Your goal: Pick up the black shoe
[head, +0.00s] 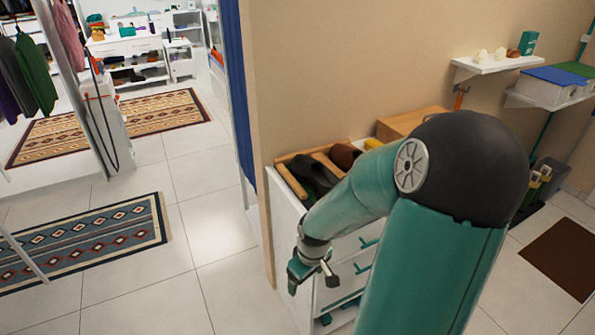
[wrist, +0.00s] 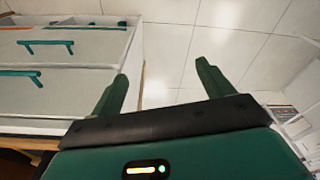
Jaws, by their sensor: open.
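A black shoe (head: 314,174) lies at the left end of the wooden tray (head: 284,172) on top of the white drawer unit (head: 287,214). A brown shoe (head: 345,155) sits beside it, partly hidden by my arm. My gripper (head: 300,277) hangs in front of the drawer unit, below its top and apart from the black shoe. In the wrist view my gripper (wrist: 160,83) has its two green fingers spread, with only pale floor between them. The drawer unit's front shows at the left there (wrist: 70,85). The black shoe is not seen in the wrist view.
A beige wall end with a blue edge (head: 240,90) stands left of the drawer unit. Open tiled floor (head: 215,235) lies left, with a patterned rug (head: 90,240). Teal drawer handles (head: 362,268) stick out near my gripper. A wooden box (head: 410,122) stands behind my arm.

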